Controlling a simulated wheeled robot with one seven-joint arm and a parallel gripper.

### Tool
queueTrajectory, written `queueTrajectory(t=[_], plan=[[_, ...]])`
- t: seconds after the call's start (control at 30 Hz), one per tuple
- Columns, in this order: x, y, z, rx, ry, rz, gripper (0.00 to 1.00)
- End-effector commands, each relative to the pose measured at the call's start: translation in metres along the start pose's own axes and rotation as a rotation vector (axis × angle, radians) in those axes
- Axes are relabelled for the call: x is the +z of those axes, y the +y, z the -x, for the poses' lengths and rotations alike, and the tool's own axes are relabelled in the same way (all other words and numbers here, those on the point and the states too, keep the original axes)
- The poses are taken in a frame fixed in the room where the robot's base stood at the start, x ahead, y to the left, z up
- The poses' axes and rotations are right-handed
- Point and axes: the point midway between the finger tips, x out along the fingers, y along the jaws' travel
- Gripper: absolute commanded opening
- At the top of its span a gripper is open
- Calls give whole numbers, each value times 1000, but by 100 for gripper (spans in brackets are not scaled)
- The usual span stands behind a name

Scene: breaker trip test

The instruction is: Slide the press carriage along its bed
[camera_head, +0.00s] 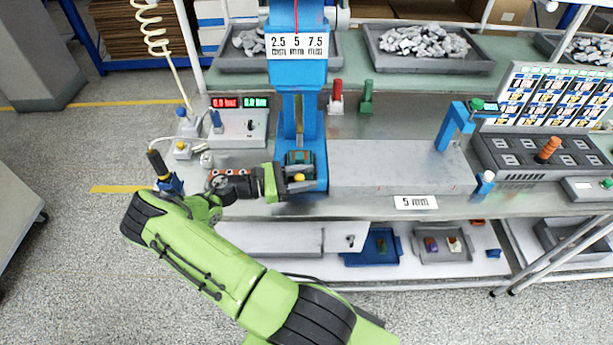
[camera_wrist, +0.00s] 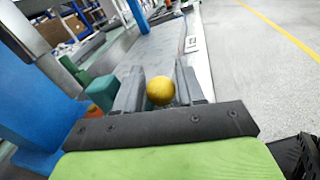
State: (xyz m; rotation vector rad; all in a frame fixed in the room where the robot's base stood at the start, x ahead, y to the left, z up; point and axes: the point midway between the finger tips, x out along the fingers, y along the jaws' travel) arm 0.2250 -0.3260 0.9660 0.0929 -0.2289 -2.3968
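The blue press (camera_head: 297,70) stands at the middle of the bench, with a 2.5, 5 and 7.5 mm label on its upper part. A dark green block (camera_head: 299,157) and a yellow ball knob (camera_head: 299,177) are at its foot. I cannot tell which part is the carriage. My gripper (camera_head: 297,178) reaches in from the left, with its fingers either side of the knob. In the wrist view, the knob (camera_wrist: 160,91) sits closely between both fingers, which look shut on it. The finger contact faces are hidden.
A control box (camera_head: 240,127) is left of the press. Trays of grey stones (camera_head: 425,45) are behind.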

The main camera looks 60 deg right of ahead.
Motion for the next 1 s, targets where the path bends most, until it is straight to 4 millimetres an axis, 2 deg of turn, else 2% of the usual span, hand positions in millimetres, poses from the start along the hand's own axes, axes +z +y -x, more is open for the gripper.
queueTrajectory(t=[0.17,0.27,0.37,0.73,0.9,1.0], plan=[[1,0,-1,-2,-3,-1,39],[1,0,5,1,-4,-1,39],[0,1,25,4,-2,-3,39],[-1,1,128,9,-6,-4,39],[-1,0,153,3,-4,-2,39],[0,0,159,1,-3,0,39]])
